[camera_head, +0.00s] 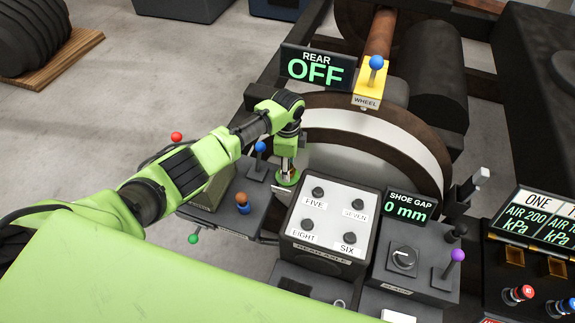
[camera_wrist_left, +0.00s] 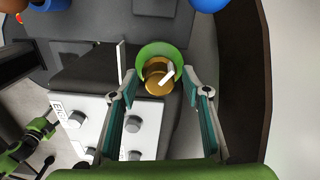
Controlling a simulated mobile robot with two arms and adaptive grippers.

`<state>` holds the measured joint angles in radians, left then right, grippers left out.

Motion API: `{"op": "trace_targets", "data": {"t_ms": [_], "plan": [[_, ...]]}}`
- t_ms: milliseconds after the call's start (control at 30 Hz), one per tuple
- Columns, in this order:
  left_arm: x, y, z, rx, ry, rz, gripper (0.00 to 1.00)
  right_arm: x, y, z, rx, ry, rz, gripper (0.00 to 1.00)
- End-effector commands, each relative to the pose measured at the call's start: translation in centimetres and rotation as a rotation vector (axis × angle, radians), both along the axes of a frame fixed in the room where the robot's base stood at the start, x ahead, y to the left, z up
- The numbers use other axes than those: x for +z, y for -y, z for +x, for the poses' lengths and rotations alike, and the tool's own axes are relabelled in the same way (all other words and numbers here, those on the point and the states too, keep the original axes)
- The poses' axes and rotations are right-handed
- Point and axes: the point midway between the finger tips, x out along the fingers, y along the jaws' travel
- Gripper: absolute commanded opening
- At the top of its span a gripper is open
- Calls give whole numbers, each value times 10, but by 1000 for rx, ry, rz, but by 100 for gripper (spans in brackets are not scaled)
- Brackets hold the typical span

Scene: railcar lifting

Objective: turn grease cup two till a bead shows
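A grease cup (camera_wrist_left: 157,87) shows in the left wrist view as a round brass cap with a white pointer mark, set in a green collar (camera_wrist_left: 150,50). No number is readable on it, and I see no bead. My left gripper (camera_wrist_left: 159,92) is open, with one finger on each side of the cap and a visible gap to both. In the head view, my left gripper (camera_head: 288,160) points down over the green collar (camera_head: 288,178), largely hiding the cap. Contact cannot be judged there.
A white-topped box (camera_head: 333,208) with knobs labelled FIVE to EIGHT stands just right of the cup. Levers with blue (camera_head: 260,147) and brown (camera_head: 241,197) balls stand left. A wheel (camera_head: 410,145) rises behind. Displays read REAR OFF (camera_head: 317,68) and SHOE GAP 0 mm (camera_head: 408,206).

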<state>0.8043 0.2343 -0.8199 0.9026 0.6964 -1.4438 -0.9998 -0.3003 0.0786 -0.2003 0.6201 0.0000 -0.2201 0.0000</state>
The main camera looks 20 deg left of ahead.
Motion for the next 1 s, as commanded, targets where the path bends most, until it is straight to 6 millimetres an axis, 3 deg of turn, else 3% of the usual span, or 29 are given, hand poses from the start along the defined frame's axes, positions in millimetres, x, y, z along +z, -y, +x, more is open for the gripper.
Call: {"op": "trace_targets", "data": {"t_ms": [267,700,1000], "plan": [[9,0,0,0,1,-1,43,0,3,0,1,1,-3,44],[96,0,1,-1,3,-1,43,0,1,0,0,0,-2,44],[120,0,0,1,-1,1,43,0,1,0,0,0,-1,44]]}}
